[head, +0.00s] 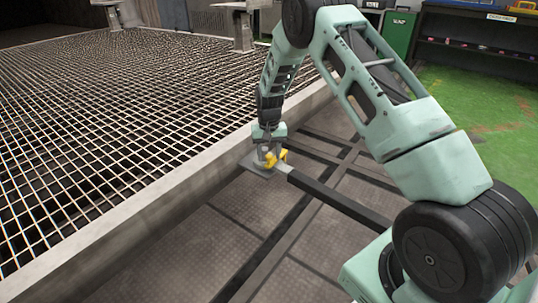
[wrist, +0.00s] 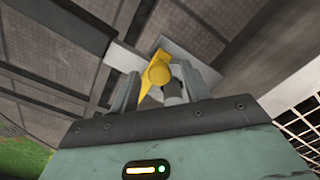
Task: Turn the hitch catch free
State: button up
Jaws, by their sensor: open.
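The yellow hitch catch (head: 271,158) sits at the inner end of a dark bar, beside a grey plate at the edge of the grating. In the wrist view the yellow catch (wrist: 159,72) lies just beyond my fingertips, partly hidden by them. My gripper (head: 266,150) is over the catch, pointing down. In the wrist view my gripper (wrist: 165,90) is open, with its fingers close around or beside the catch. I cannot tell whether they touch it.
The dark bar (head: 340,199) runs from the catch toward the lower right. A raised concrete kerb (head: 150,215) borders the metal grating (head: 90,110) on the left. Ribbed dark floor plates (head: 235,215) lie below. Green floor (head: 480,115) and shelving stand at the right.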

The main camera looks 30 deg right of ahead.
grip_shut()
